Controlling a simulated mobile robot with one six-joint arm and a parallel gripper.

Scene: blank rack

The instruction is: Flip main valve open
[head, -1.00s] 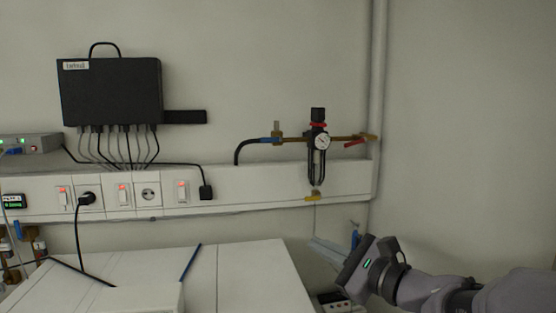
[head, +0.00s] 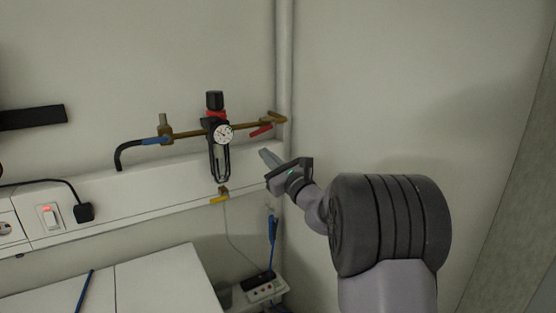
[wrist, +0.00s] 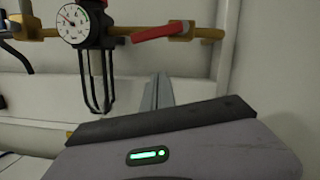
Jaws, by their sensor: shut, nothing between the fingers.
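A valve with a red lever (head: 261,130) sits on the brass pipe (head: 188,134) at the wall, right of the gauge. In the wrist view the red lever (wrist: 162,31) points left from its brass body (wrist: 205,34), slightly tilted down toward its free end. My gripper (head: 265,154) is shut and empty, a little below the red lever and apart from it in the picture. In the wrist view the shut fingers (wrist: 157,85) point up toward the lever. The exact depth gap between fingers and lever is not clear.
A black filter regulator with a round gauge (head: 223,133) hangs left of the lever, with a small yellow lever (head: 219,199) beneath. A vertical pipe (head: 284,75) runs up the corner close by. A white trunking (head: 130,204) runs along the wall. The right wall is bare.

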